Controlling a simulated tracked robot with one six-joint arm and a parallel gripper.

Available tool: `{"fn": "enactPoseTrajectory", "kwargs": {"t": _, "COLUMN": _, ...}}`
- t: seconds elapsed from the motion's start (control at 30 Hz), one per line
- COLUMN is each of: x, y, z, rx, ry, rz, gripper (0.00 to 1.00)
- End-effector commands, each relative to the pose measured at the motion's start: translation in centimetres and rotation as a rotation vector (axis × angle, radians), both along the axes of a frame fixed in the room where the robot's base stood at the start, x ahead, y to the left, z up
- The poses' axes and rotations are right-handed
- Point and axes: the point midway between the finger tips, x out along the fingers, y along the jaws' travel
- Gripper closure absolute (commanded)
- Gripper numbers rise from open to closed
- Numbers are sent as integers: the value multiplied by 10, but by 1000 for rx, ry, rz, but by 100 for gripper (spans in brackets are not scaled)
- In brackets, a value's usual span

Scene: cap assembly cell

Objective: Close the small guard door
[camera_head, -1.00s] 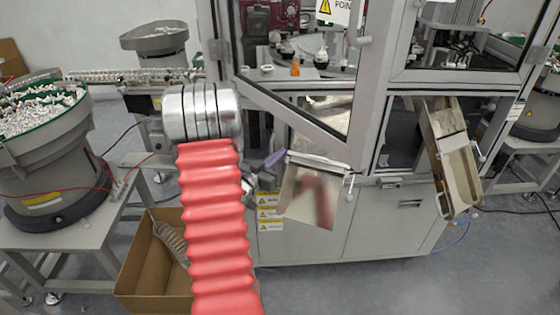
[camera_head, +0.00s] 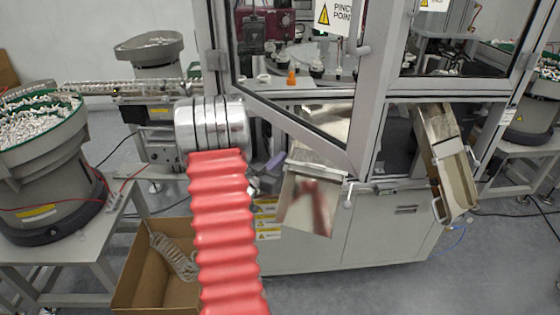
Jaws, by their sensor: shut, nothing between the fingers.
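A small reflective metal panel (camera_head: 309,203) hangs tilted out from the machine front below the opening, with a pale top edge and a handle-like part at its right. It mirrors my red arm. It may be the small guard door; I cannot tell for sure. Above it, a grey-framed clear door (camera_head: 300,119) with a handle stands swung out from the machine. My gripper (camera_head: 274,162), with purple fingers, is shut and empty, just left of the panel's upper left corner. I cannot tell whether they touch. My wrist and red arm hide part of the gripper.
A bowl feeder (camera_head: 40,170) on a table stands at the left. An open cardboard box (camera_head: 150,285) lies on the floor left of my arm. A metal chute (camera_head: 447,165) sticks out at the right. The floor at the lower right is clear.

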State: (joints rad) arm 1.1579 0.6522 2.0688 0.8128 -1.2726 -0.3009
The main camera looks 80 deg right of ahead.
Motion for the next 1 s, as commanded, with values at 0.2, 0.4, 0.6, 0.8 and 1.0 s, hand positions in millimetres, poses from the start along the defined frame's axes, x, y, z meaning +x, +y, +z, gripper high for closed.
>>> {"fn": "enactPoseTrajectory", "kwargs": {"t": 0.2, "x": 3, "y": 3, "z": 0, "rx": 1, "ry": 1, "rz": 4, "gripper": 100}}
{"fn": "enactPoseTrajectory", "kwargs": {"t": 0.4, "x": 12, "y": 22, "z": 0, "rx": 2, "ry": 2, "rz": 9, "gripper": 100}}
{"fn": "enactPoseTrajectory", "kwargs": {"t": 0.6, "x": 27, "y": 54, "z": -1, "rx": 2, "ry": 0, "rz": 17, "gripper": 100}}
{"fn": "enactPoseTrajectory", "kwargs": {"t": 0.8, "x": 40, "y": 86, "z": 0, "rx": 1, "ry": -1, "rz": 19, "gripper": 100}}
{"fn": "enactPoseTrajectory", "kwargs": {"t": 1.0, "x": 48, "y": 114, "z": -1, "rx": 1, "ry": -1, "rz": 14, "gripper": 100}}
